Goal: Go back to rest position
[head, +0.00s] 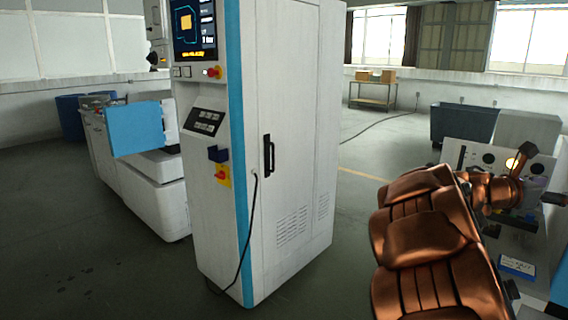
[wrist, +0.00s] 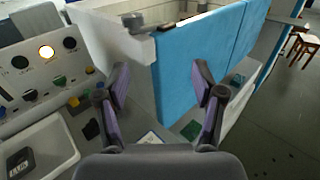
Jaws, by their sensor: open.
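My gripper (wrist: 160,86) is open in the wrist view, its two purple-padded fingers spread apart with nothing between them. It is over a grey work surface beside a blue panel (wrist: 195,62). In the head view my copper-coloured arm reaches from the lower right toward a bench with a control panel, and the gripper end is small and partly hidden there.
A tall white control cabinet (head: 290,130) with a blue edge stands left of my arm. A white machine (head: 150,195) is behind it. The knobbed panel (wrist: 45,65) and a white tray (wrist: 40,150) lie left of my gripper. Open floor (head: 370,150) shows beyond the cabinet.

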